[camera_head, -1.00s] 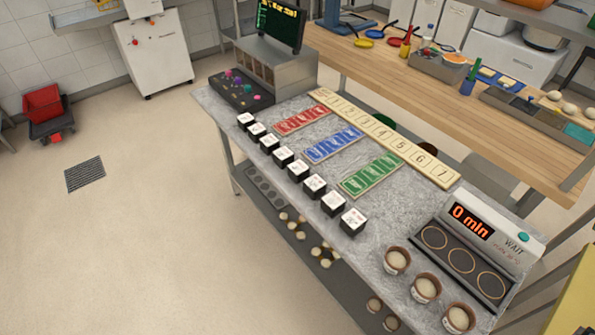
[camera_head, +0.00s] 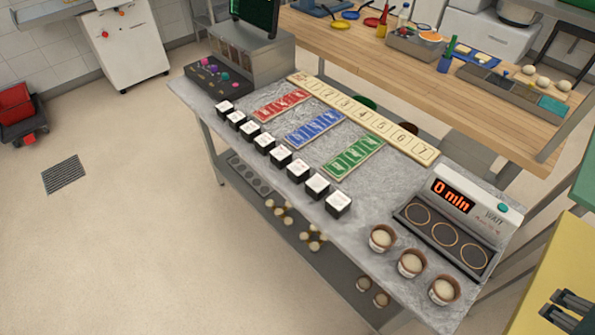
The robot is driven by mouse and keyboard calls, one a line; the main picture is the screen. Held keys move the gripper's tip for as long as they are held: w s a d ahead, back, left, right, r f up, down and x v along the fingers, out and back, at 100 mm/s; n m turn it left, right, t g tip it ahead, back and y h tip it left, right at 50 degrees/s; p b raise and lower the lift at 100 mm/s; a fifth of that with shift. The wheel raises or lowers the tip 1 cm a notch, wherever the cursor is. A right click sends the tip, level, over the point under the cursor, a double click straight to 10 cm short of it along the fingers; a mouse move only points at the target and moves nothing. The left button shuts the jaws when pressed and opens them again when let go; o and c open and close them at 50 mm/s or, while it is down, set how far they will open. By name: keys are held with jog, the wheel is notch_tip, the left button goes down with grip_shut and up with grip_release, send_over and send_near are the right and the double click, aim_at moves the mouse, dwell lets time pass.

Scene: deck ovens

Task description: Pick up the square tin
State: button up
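I cannot single out one thing as the square tin. Several small black square containers with white tops stand in a slanting row along the near-left side of the grey stone counter; the nearest (camera_head: 338,204) is at the row's right end, and the farthest (camera_head: 224,107) is by the oven-like unit. Whether any of them is the tin does not show. I cannot make out my gripper. Two dark, finger-like shapes (camera_head: 571,306) show at the lower right edge over a yellow surface, but what they are is unclear.
On the counter (camera_head: 360,222) lie red (camera_head: 281,105), blue (camera_head: 315,130) and green (camera_head: 353,156) card panels and a numbered strip (camera_head: 365,117). A "0 min" timer unit (camera_head: 455,203) and three round pots (camera_head: 411,264) stand at right. A wooden bench (camera_head: 400,72) is behind. Floor at left is mostly clear.

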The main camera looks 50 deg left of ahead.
jog(key=o, duration=0.5)
jog(key=shift+c, duration=0.2)
jog(key=shift+a, duration=0.1)
jog(key=w+a+r+n+g+y+p, duration=0.1)
jog(key=w+a+r+n+p, duration=0.15)
jog(key=w+a, duration=0.4)
jog(key=w+a+r+n+g+p, duration=0.1)
jog(key=w+a+r+n, duration=0.15)
jog(key=a, duration=0.65)
jog(key=w+a+f+n+g+p, duration=0.1)
jog(key=w+a+n, duration=0.1)
jog(key=a, duration=0.8)
jog(key=w+a+n+g+p, duration=0.2)
jog(key=a+n, duration=0.1)
jog(key=a, duration=0.6)
jog(key=n+g+h+p, duration=0.1)
jog(key=n+g+p, duration=0.1)
jog(key=n+p, duration=0.45)
send_over(298, 167)
jog(key=b, duration=0.2)
jog(key=shift+n, duration=0.65)
jog(key=f, duration=1.5)
jog(key=shift+w+d, duration=0.2)
jog(key=shift+w, duration=0.05)
jog(key=shift+s+a+f, duration=0.25)
